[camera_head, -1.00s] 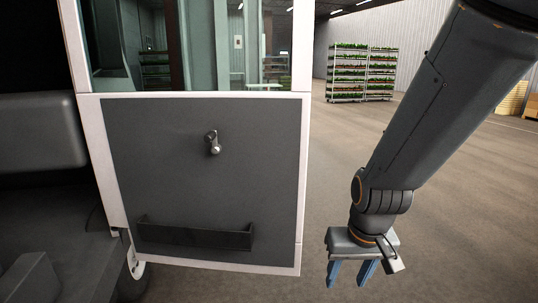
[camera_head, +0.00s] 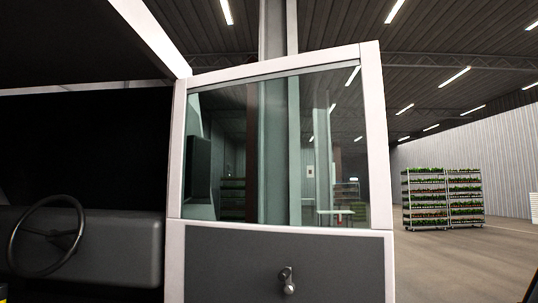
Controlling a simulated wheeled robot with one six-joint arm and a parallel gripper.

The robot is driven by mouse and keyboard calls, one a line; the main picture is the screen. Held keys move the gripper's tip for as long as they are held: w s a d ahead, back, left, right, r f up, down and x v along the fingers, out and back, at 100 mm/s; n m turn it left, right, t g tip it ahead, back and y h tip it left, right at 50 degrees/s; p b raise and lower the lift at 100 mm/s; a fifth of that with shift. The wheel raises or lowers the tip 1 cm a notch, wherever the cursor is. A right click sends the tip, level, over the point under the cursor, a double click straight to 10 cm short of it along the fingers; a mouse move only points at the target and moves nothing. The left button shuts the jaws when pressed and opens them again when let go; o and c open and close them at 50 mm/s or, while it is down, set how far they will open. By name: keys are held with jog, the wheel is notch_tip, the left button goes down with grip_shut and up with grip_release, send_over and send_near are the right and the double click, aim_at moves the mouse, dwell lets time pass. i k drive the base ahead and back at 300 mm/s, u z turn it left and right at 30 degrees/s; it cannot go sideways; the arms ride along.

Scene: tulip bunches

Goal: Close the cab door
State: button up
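The cab door (camera_head: 232,262) stands open in the middle of the head view, with a white frame, a large window (camera_head: 285,150) and a dark grey lower panel. Its handle (camera_head: 288,281) is a small metal lever near the bottom edge of the picture. The cab opening lies to the left of the door and is dark inside. My gripper is out of view. Only a dark sliver at the bottom right edge may be part of my arm. The lower part of the door is cut off by the picture's edge.
A steering wheel (camera_head: 47,236) and a dark dashboard (camera_head: 120,245) show inside the cab at left. Trolley racks (camera_head: 443,198) with plants stand far off at right. The floor (camera_head: 455,255) right of the door looks clear. Strip lights hang from the roof.

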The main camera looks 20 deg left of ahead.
aim_at(207, 261)
jog(key=z, duration=0.5)
jog(key=i, duration=1.9)
jog(key=u, duration=0.5)
